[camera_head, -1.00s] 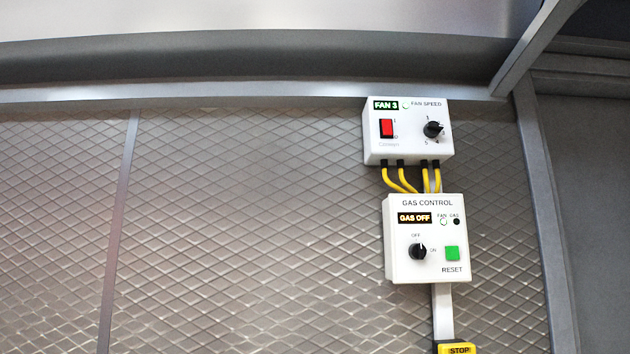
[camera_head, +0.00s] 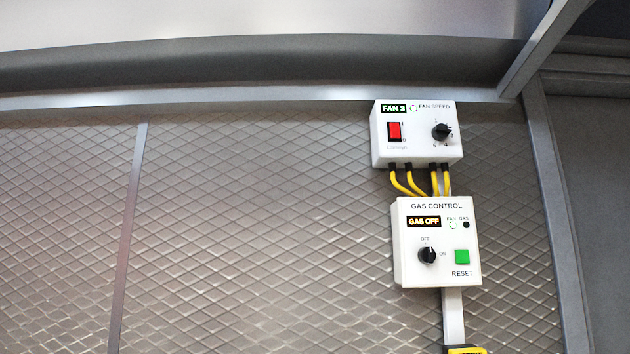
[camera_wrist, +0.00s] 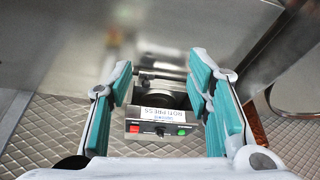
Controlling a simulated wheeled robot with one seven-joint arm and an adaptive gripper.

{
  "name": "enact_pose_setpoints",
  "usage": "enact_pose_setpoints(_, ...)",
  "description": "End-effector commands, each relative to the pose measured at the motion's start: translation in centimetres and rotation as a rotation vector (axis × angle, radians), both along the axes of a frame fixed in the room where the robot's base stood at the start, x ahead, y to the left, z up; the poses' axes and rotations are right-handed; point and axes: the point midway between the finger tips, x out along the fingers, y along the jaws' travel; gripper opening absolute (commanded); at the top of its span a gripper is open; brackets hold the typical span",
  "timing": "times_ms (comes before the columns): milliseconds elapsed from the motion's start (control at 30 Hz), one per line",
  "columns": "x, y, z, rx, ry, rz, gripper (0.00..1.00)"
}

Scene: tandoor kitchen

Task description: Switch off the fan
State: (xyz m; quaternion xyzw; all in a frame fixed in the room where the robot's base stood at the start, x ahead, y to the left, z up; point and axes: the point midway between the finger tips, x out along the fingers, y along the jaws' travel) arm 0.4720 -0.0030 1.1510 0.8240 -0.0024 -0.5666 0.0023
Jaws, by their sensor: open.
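The white fan speed box (camera_head: 419,153) is on the diamond-patterned wall in the head view, right of centre. Its display (camera_head: 394,109) reads FAN 3, with a green-rimmed indicator beside it. A red rocker switch (camera_head: 394,131) is at its left and a black numbered knob (camera_head: 441,132) at its right, pointing near 3. My gripper (camera_wrist: 161,73) shows only in the wrist view, its teal-padded fingers apart with nothing between the pads. The fan box is not visible in that view, and the gripper does not show in the head view. The fan itself is not seen.
Below the fan box, joined by yellow cables (camera_head: 435,182), is a gas control box (camera_head: 408,270) reading GAS OFF, with a knob and green button. A yellow stop box (camera_head: 466,350) is cut off below. A labelled press (camera_wrist: 160,143) lies beyond my fingers.

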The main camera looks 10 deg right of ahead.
Motion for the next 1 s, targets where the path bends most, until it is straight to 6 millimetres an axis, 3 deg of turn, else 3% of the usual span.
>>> enact_pose_setpoints(33,0.1,0.0,0.1,-0.001,-0.004,-0.001,0.3)
enact_pose_setpoints(167,1.9,-0.3,1.4,-0.004,-0.067,-0.019,0.01)
enact_pose_setpoints(267,5.1,-1.0,3.9,-0.014,-0.181,-0.049,0.0)
enact_pose_setpoints(367,9.3,-2.1,8.0,-0.029,-0.348,-0.088,0.0)
enact_pose_setpoints(500,15.0,-3.8,15.1,-0.053,-0.607,-0.137,0.0)
enact_pose_setpoints(700,20.7,-6.2,26.6,-0.09,-0.976,-0.182,0.0)
enact_pose_setpoints(833,22.8,-7.5,34.3,-0.113,-1.213,-0.192,0.0)
enact_pose_setpoints(1000,23.5,-8.7,43.7,-0.147,-1.51,-0.183,0.0)
